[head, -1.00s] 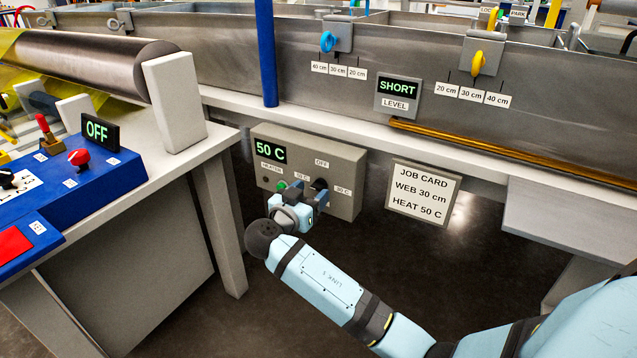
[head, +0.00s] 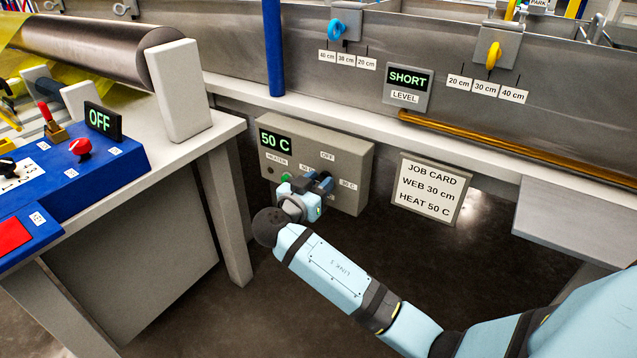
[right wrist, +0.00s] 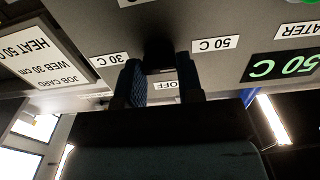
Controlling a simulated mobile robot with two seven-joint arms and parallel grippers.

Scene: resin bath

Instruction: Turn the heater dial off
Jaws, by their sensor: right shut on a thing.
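The heater box (head: 352,168) is a grey panel under the tank's ledge. Its display (head: 276,141) reads 50 C in green. The black heater dial (right wrist: 160,52) is between the fingers of my right gripper (right wrist: 162,84), which is shut on it. In the head view, my right gripper (head: 319,184) hides most of the dial, so its pointing direction is unclear. The OFF label (head: 328,155) is above the dial, with a 50 C label (right wrist: 215,44) and what looks like a 30 C label (right wrist: 109,60) at its sides. My left gripper is not in view.
A green lamp or button (head: 286,177) is left of the dial. The job card (head: 430,188) hangs right of the box and reads HEAT 50 C. A white table (head: 225,128) with a blue control console (head: 110,162) stands left. The tank ledge (head: 380,130) runs above.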

